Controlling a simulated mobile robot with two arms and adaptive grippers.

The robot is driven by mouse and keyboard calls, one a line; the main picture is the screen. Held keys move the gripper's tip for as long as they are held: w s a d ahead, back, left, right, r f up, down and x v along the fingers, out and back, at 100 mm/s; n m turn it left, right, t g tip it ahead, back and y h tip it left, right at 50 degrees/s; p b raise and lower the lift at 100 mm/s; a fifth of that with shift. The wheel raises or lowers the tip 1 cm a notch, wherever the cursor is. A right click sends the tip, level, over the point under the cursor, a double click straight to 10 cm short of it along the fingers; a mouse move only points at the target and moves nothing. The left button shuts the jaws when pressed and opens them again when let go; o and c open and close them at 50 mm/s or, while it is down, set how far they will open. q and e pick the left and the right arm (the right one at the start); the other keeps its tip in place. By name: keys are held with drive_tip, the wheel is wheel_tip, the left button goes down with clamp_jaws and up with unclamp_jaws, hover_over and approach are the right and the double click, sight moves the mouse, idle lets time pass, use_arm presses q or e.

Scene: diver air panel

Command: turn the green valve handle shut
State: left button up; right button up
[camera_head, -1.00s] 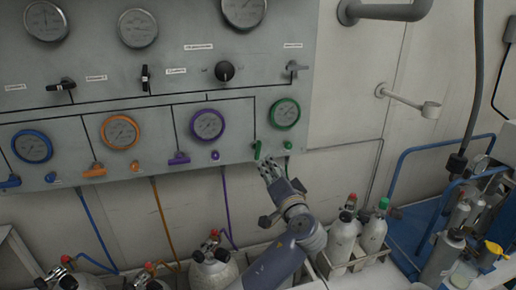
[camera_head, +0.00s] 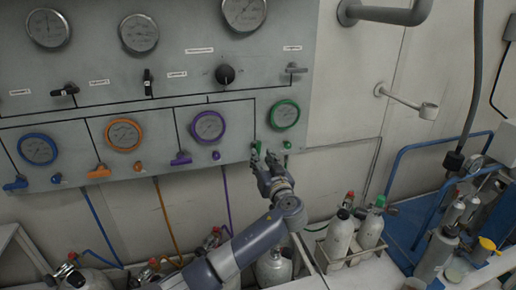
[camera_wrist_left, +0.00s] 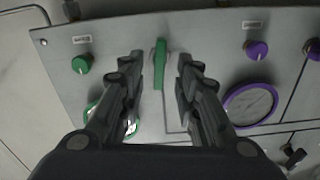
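The green valve handle (camera_head: 257,147) is at the lower right of the grey panel, below the green-rimmed gauge (camera_head: 285,115). In the left wrist view the handle (camera_wrist_left: 160,62) stands upright as a narrow green lever. My left gripper (camera_head: 264,161) is right at it in the head view, partly covering it. In the wrist view my left gripper (camera_wrist_left: 160,68) is open, with one finger on each side of the handle and a visible gap to both. How deep the fingers reach around it is hard to tell. My right gripper is not in view.
A small green knob (camera_head: 287,145) sits right of the handle. The purple handle (camera_head: 181,158), purple knob (camera_head: 216,155) and purple gauge (camera_head: 209,126) are to the left. Gas cylinders (camera_head: 340,235) stand below the panel. A wall bracket (camera_head: 408,102) juts out at right.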

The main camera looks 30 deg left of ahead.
sight(259, 153)
use_arm(q)
drive_tip(key=shift+p+x, duration=0.6)
drive_tip(key=shift+x, duration=2.05)
drive_tip(key=shift+d, duration=0.1)
clamp_jaws()
